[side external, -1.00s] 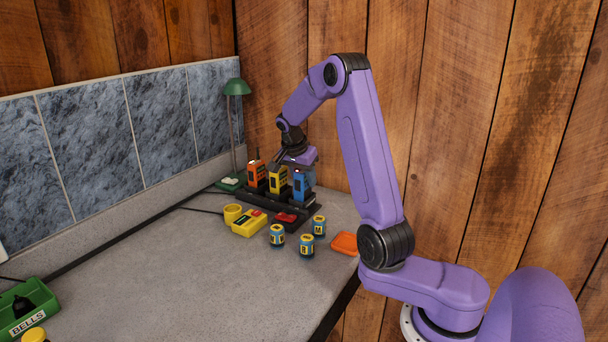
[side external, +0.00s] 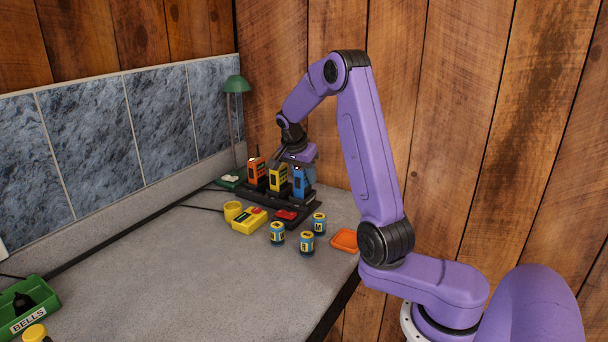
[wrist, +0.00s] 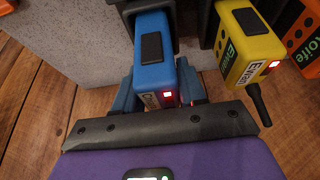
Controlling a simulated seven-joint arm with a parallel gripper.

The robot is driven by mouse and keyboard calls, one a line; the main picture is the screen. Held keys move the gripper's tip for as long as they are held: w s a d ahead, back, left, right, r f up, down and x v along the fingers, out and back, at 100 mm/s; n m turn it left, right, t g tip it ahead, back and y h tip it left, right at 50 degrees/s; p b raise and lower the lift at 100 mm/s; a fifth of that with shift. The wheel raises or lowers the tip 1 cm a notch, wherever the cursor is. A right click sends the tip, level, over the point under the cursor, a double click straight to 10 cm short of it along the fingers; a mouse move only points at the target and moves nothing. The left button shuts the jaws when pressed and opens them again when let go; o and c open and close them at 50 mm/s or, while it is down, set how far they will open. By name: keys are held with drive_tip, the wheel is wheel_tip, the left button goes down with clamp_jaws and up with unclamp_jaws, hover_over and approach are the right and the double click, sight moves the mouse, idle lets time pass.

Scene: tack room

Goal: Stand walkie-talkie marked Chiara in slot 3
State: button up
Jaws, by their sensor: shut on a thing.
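A blue walkie-talkie (side external: 300,184) stands upright at the right end of the black charging rack (side external: 312,208); whether it is fully seated I cannot tell. In the wrist view the blue walkie-talkie (wrist: 154,62) has a white label starting with C, the rest hidden, and a lit red light. My gripper (wrist: 158,98) is shut on it, one finger on each side; in the side view my gripper (side external: 303,164) is over it. A yellow walkie-talkie (side external: 278,180), labelled Ewan (wrist: 246,48), and an orange one (side external: 257,172) stand beside it in the rack. Slot numbers are not readable.
A yellow box (side external: 249,222), a yellow ring-shaped thing (side external: 233,212), a red-topped item (side external: 287,216), several small blue-and-yellow jars (side external: 306,243) and an orange tray (side external: 344,241) lie in front. A green lamp (side external: 235,87) stands behind. The counter's left middle is clear.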

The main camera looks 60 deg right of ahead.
drive_tip(key=shift+f, duration=0.6)
idle(0.3)
drive_tip(key=o, duration=0.9)
drive_tip(key=v, duration=1.1)
idle(0.5)
